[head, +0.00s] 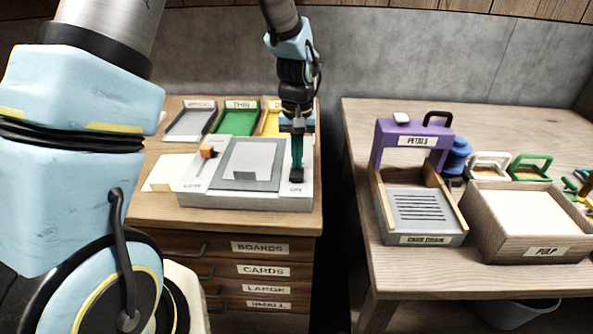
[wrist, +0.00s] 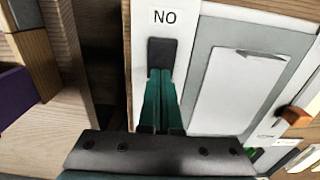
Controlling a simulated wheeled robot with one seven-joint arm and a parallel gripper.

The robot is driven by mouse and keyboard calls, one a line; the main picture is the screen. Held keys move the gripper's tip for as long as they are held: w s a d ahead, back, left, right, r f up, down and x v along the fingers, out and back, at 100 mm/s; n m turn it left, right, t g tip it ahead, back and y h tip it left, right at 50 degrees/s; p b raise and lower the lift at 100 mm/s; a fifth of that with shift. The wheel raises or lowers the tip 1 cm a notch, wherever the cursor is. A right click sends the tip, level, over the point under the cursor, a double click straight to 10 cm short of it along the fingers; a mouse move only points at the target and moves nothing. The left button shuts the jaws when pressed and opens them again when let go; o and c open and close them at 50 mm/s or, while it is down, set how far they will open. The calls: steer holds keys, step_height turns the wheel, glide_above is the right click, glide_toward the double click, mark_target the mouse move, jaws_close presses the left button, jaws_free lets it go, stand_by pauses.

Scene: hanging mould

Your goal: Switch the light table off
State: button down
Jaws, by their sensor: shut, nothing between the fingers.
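The light table (head: 190,192) is a pale box on the left bench, with a grey panel and a white sheet on top. Its black switch (head: 296,177) sits at the right end, just behind the label "ON"; in the wrist view the switch (wrist: 162,50) is beside that label, which appears upside down. My gripper (head: 297,163) points down over the switch. Its green fingers (wrist: 160,82) are together and empty, with their tips at the switch. I cannot tell whether they touch it. Whether the panel is lit is not clear.
An orange knob (head: 207,151) stands at the light table's left side. Grey, green (head: 238,118) and yellow trays lie behind it. A gap separates this bench from the right one, which holds a purple frame (head: 413,130) and a pulp box (head: 530,251).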

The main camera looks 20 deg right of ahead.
step_height(320, 180, up, 7)
steer(key=p, duration=0.4)
steer(key=shift+p, duration=0.4)
steer(key=shift+f, duration=0.1)
steer(key=w+a+r+n, duration=0.2)
steer(key=a+r, duration=0.2)
steer(key=a, duration=1)
steer(key=s+a+r+n, duration=0.1)
steer(key=s+a, duration=0.2)
steer(key=a, duration=0.5)
steer(key=s+a+r+t, duration=0.1)
steer(key=s+a+r, duration=0.1)
steer(key=a, duration=0.6)
steer(key=shift+s+n+t, duration=0.3)
steer(key=shift+s+n, duration=0.1)
steer(key=shift+s, duration=0.1)
